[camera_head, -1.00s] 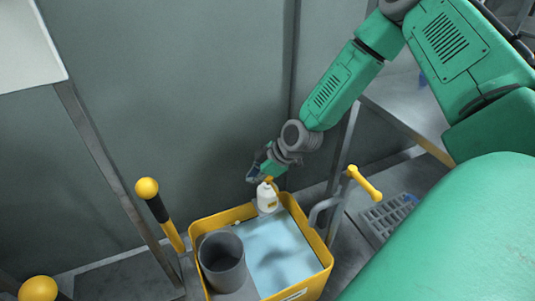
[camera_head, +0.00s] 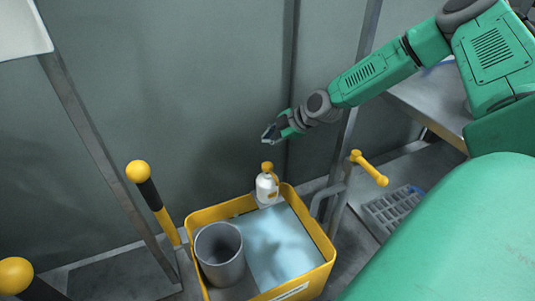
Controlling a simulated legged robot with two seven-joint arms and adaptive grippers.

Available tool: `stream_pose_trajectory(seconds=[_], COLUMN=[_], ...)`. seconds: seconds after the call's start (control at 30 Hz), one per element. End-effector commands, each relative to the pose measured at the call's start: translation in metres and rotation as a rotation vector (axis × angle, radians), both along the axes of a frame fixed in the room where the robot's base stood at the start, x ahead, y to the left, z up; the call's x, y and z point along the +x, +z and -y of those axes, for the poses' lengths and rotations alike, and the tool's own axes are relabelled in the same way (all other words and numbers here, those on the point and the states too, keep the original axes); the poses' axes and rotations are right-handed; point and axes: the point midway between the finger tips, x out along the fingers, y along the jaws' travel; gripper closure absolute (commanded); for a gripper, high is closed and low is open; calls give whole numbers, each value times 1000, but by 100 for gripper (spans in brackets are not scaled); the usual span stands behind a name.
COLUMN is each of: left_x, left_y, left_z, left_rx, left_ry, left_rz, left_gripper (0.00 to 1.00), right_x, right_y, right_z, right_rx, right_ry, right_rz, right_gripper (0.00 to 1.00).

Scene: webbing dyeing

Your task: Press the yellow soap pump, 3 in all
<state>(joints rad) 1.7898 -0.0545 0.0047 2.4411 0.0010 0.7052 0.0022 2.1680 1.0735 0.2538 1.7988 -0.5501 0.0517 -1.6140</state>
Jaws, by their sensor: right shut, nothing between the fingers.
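The soap bottle (camera_head: 267,189) is white and stands upright at the back edge of a yellow bin. Its yellow pump head (camera_head: 267,167) is on top and fully visible. My right gripper (camera_head: 269,137) is shut and empty, above the pump and clear of it, in front of the grey wall. My left gripper is not in view.
The yellow bin (camera_head: 329,254) holds a grey cylinder (camera_head: 220,252) and light-blue liquid or sheet (camera_head: 280,250). Yellow-knobbed levers (camera_head: 138,171) stand to the left. A yellow-handled lever (camera_head: 369,168) and a grey grate (camera_head: 390,210) are to the right.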

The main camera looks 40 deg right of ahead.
Motion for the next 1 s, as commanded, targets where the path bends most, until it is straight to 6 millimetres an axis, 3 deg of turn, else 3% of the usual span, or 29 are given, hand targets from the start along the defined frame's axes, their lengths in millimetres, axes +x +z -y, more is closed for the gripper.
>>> stream_pose_trajectory(seconds=[0.5,1.0], left_x=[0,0], left_y=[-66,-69], left_z=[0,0], left_rx=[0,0], left_ry=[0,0], left_rz=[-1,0], left_gripper=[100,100], right_x=[0,0], right_y=[-72,-76], right_z=[-1,-1], right_rx=[-1,0], right_ry=[1,0], right_rz=[0,0], right_gripper=[100,100])
